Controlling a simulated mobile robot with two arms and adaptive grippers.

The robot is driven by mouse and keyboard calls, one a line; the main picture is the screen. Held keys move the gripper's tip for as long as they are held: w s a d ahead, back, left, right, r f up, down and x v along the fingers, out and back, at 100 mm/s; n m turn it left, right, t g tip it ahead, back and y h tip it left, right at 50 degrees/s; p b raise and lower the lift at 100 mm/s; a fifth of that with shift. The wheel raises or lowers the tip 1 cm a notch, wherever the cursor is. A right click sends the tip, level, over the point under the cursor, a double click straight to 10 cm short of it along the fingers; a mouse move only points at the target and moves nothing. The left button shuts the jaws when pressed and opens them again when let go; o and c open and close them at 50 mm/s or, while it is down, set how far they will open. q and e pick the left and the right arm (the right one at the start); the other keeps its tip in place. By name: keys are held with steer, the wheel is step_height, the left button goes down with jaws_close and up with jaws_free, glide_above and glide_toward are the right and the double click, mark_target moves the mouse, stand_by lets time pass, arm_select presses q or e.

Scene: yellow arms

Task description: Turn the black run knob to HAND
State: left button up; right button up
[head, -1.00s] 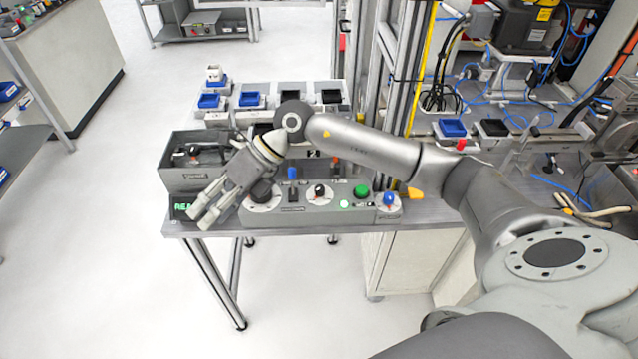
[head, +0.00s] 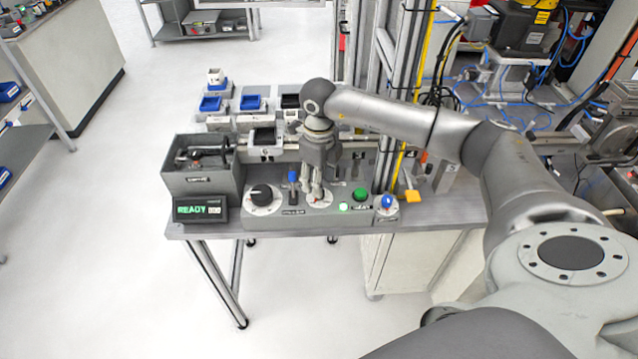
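A grey control panel (head: 340,215) stands along the front of the grey table. At its left is a large black knob (head: 262,193) on a white dial. A second white dial (head: 324,200) sits near the middle; before, it showed a smaller black knob, now mostly hidden behind my fingers. The labels are too small to read, so I cannot tell which knob is marked HAND. My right gripper (head: 313,190) points down over the middle dial, fingertips at or just above it. Whether the fingers touch the knob or are closed is not clear. My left gripper is not in view.
A blue-topped lever (head: 292,177) stands just left of my fingers. A green button (head: 361,194) and a blue knob (head: 388,202) are to the right. A display (head: 200,208) reads READY beside the panel. A grey bin (head: 202,180) and several trays stand behind.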

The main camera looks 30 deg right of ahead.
steer(key=shift+f+p, duration=0.3)
steer(key=shift+f, duration=1.5)
jaws_close()
